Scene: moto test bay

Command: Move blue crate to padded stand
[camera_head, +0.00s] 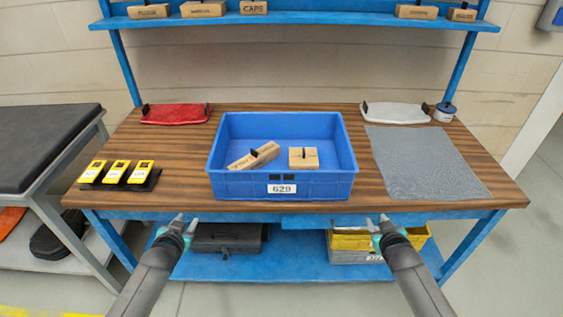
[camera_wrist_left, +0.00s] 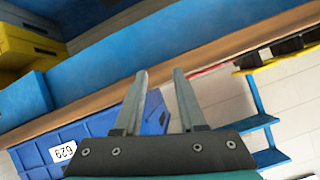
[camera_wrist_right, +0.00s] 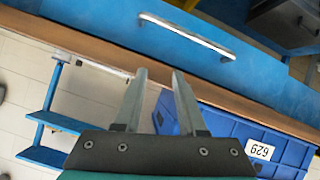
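The blue crate (camera_head: 281,187) with a white 629 label stands in the middle of the wooden table, holding two small cardboard boxes. It also shows in the left wrist view (camera_wrist_left: 97,125) and the right wrist view (camera_wrist_right: 222,125). The padded stand (camera_head: 42,140), with a dark cushioned top, is at the far left, beside the table. My left gripper (camera_head: 184,219) is open and empty in front of the table edge, left of the crate. My right gripper (camera_head: 377,219) is open and empty in front of the edge, right of the crate. Neither touches the crate.
Yellow devices (camera_head: 116,173) sit left of the crate on the table (camera_head: 340,208). A grey mat (camera_head: 425,165) lies to its right. The padded top is clear. A lower shelf (camera_head: 285,268) holds bins.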

